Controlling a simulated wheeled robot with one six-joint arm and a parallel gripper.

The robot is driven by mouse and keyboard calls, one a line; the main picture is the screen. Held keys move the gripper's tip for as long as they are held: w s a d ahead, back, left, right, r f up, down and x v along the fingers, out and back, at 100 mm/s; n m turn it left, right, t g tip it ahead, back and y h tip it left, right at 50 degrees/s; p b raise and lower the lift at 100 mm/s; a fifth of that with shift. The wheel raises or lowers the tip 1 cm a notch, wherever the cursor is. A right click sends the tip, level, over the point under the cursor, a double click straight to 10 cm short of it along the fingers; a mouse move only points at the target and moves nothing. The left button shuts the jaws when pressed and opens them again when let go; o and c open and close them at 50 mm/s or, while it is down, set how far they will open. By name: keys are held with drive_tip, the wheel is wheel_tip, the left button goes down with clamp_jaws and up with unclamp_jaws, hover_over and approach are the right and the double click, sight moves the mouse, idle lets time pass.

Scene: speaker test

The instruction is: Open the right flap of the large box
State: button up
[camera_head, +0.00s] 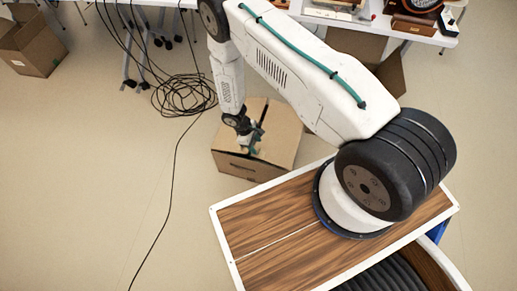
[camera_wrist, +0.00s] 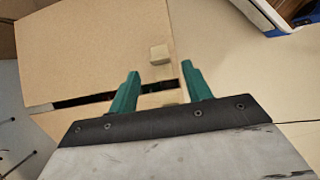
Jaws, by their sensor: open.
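A closed brown cardboard box (camera_head: 283,128) stands on the floor in the middle of the head view, partly hidden by my arm and gripper. In the wrist view, a dark slit separates a large flap (camera_wrist: 90,50) from a nearer flap mostly hidden by my gripper. A small tan block (camera_wrist: 159,53) sits on the large flap near the slit; another tan patch shows between my fingers. My gripper (camera_head: 252,143) is over the box top. Its teal fingers are apart and empty in the wrist view (camera_wrist: 160,68), near the slit. Contact with the box cannot be told.
Another cardboard box (camera_head: 34,48) stands at the far left. An open box (camera_head: 385,65) is partly hidden behind my arm. Coiled black cables (camera_head: 185,95) lie left of the middle box. A white table (camera_head: 425,38) with items is at the top right. Floor at left is mostly clear.

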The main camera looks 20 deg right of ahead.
sight(259, 152)
drive_tip(key=shift+x, duration=2.2)
